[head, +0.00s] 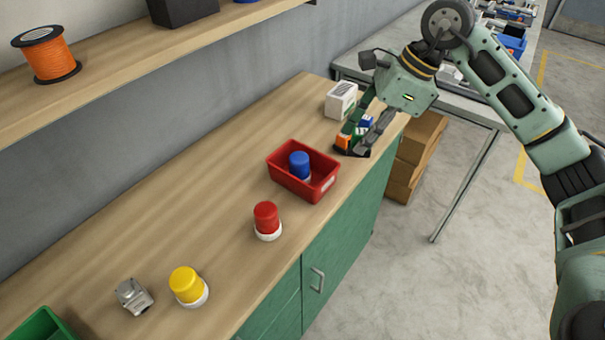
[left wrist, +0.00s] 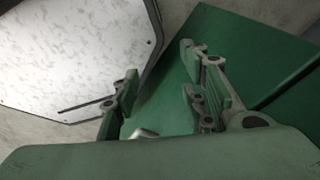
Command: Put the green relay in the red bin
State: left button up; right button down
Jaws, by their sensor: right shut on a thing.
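The red bin (head: 322,187) stands on the wooden worktop near its front edge. A blue lamp-like cylinder (head: 299,163) is inside it. My right gripper (head: 359,138) is beyond the bin, shut on the green relay (head: 359,132), which is mostly hidden between the fingers. An orange relay (head: 343,141) and a blue relay (head: 366,121) are close beside it, on a dark holder (head: 350,152). My left gripper (left wrist: 163,98) shows only in the left wrist view, with its fingers apart and nothing between them.
A white box (head: 341,100) stands behind the right gripper. A red lamp (head: 266,220), a yellow lamp (head: 187,285) and a grey metal part (head: 133,296) stand nearer on the worktop. A green bin (head: 42,327) is at the lower left. The worktop's middle is clear.

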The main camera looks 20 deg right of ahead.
notch_tip(320, 180, up, 4)
jog(key=w+d+r+m+t+h+p, duration=0.1)
jog(key=w+d+m+t+h, duration=0.15)
jog(key=m, duration=0.35)
pick_arm(q)
notch_tip(320, 180, up, 7)
jog(key=p, duration=0.6)
jog(key=shift+s+r, duration=0.2)
jog(key=shift+s, duration=0.25)
pick_arm(e)
jog(key=w+a+f, duration=0.3)
jog(key=a+f, duration=0.7)
jog(key=f, duration=0.1)
jog(key=shift+f+g+y, duration=0.15)
jog(key=shift+g+y, duration=0.2)
jog(key=shift+y, duration=0.1)
pick_arm(q)
jog(key=shift+a, duration=0.15)
pick_arm(e)
jog(key=shift+w, duration=0.1)
jog(key=shift+f+b, duration=0.65)
jog(key=shift+b, duration=0.05)
pick_arm(q)
jog(key=shift+a+f, duration=0.1)
jog(key=shift+f, duration=0.55)
pick_arm(e)
jog(key=c, duration=1.4)
grip_release()
jog(key=shift+r, duration=0.1)
